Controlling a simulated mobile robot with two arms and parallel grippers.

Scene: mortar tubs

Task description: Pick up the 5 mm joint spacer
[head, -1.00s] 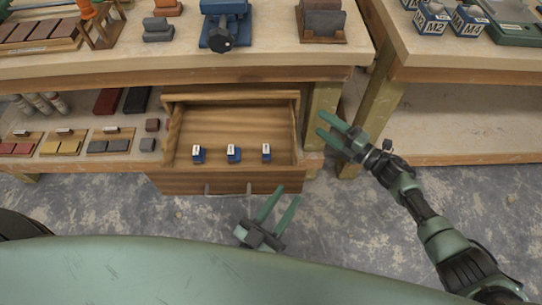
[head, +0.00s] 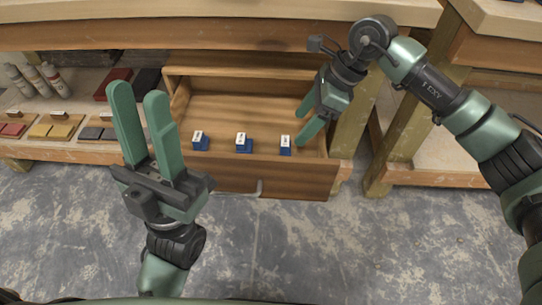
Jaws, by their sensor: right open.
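Three small blue blocks with white tops sit in a row in the open wooden drawer (head: 235,110): a left one (head: 200,142), a middle one (head: 243,144) and a right one (head: 285,147). Their markings are too small to read, so I cannot tell which is the 5 mm joint spacer. My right gripper (head: 302,125) is open over the drawer's right side, its fingers pointing down just above and beside the right block. It holds nothing. My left gripper (head: 138,92) is open and empty, left of the drawer, fingers pointing up in the picture.
A lower shelf at left carries bottles (head: 34,79) and coloured tile samples (head: 56,128). The bench top (head: 230,35) overhangs behind the drawer. A wooden post (head: 355,125) stands right of it. The concrete floor in front is clear.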

